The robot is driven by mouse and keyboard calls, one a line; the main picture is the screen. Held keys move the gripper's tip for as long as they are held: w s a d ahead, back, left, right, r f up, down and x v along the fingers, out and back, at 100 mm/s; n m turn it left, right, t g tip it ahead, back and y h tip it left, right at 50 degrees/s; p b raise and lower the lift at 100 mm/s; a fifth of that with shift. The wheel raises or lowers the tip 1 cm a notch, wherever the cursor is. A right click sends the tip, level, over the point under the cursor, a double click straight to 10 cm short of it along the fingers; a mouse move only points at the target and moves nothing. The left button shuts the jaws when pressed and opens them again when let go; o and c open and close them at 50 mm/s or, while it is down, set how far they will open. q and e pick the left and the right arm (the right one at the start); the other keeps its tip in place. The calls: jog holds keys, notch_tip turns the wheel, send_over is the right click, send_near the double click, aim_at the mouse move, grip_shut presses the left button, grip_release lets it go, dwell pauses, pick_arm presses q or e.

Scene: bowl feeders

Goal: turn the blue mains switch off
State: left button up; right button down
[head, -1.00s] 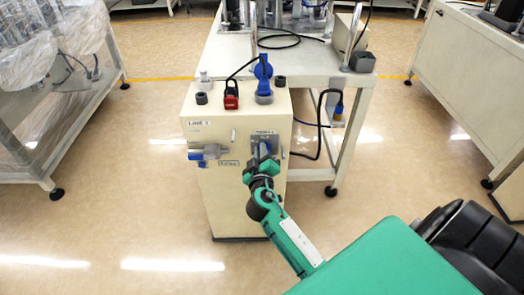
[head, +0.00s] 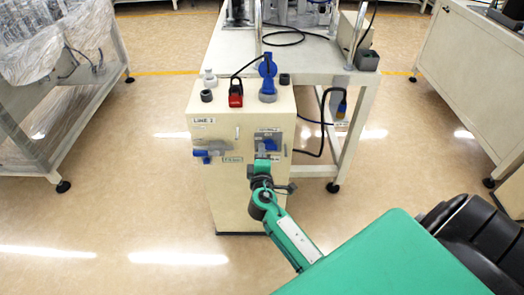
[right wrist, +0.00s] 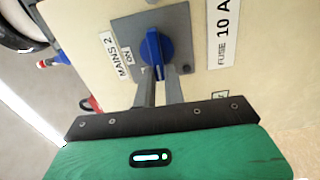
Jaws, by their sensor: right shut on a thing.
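The blue mains switch (head: 269,144) is a knob on a grey plate on the front of a cream cabinet. In the right wrist view the blue knob (right wrist: 154,45) stands out from the plate, beside a label reading MAINS 2 and ON. My right gripper (head: 266,153) is at the switch from the front. In the right wrist view its two grey fingers (right wrist: 160,75) are shut on the knob's grip, one on each side. The fingers hide part of the knob's lower end. My left gripper is not in view.
The cream cabinet (head: 225,185) is labelled LINE 2. A blue-handled fitting (head: 205,153) is at the left of its front. A table (head: 310,65) stands behind. Floor to the left is clear.

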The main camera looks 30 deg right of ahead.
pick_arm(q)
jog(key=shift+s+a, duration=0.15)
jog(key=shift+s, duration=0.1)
pick_arm(e)
jog(key=shift+f+n, duration=0.1)
jog(key=shift+n, duration=0.3)
jog(key=c, duration=1.5)
grip_release()
jog(key=shift+a, duration=0.1)
